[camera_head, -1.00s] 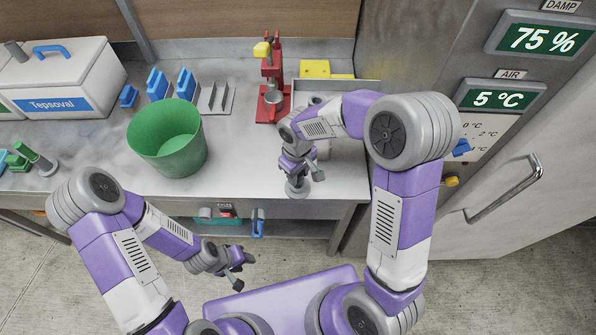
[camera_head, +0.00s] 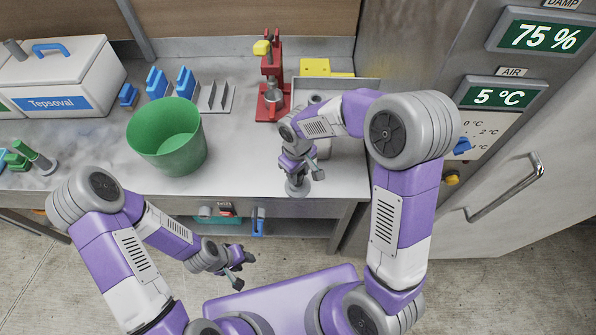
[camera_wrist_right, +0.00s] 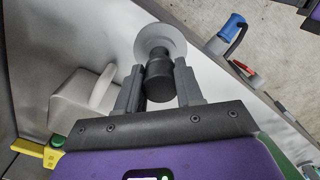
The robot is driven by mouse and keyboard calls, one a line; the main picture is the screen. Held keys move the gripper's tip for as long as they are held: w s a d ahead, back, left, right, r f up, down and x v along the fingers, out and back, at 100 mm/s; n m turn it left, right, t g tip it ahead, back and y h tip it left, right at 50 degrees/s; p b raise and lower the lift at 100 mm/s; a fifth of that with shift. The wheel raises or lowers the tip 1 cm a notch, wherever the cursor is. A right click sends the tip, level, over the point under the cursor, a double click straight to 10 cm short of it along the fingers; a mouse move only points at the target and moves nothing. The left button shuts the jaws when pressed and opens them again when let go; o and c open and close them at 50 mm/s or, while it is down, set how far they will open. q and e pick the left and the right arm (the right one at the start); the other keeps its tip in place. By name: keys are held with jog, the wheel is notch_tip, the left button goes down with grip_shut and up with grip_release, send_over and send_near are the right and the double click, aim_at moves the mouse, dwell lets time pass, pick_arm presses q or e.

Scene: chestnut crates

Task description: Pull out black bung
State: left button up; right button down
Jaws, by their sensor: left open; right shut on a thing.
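The black bung (camera_wrist_right: 159,80) is a dark, stepped cylinder between the fingers of my right gripper in the right wrist view. My right gripper (camera_wrist_right: 158,90) is shut on it. Beyond the bung is a round, pale grey disc-like piece (camera_wrist_right: 172,34). In the head view, my right gripper (camera_head: 306,170) is low over the bench near its front edge, just above a grey round piece (camera_head: 297,190). The bung itself is not clear there, and I cannot tell how deep it sits. My left gripper (camera_head: 236,272) is open and empty in front of the bench.
A green bucket (camera_head: 167,140) stands left of the right gripper. A red press (camera_head: 271,90) and an open grey tray (camera_head: 352,88) are behind it. A white box (camera_head: 60,80) is at the back left. The tall cabinet (camera_head: 520,190) bounds the right side.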

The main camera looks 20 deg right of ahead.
jog(key=shift+f, duration=0.2)
jog(key=shift+f+b, duration=1.4)
jog(key=shift+f, duration=0.1)
jog(key=c, duration=0.6)
grip_release()
jog(key=shift+c, duration=0.2)
jog(key=shift+r, duration=0.1)
notch_tip(320, 180, up, 8)
jog(key=shift+f+p, duration=0.25)
jog(key=shift+p, duration=0.6)
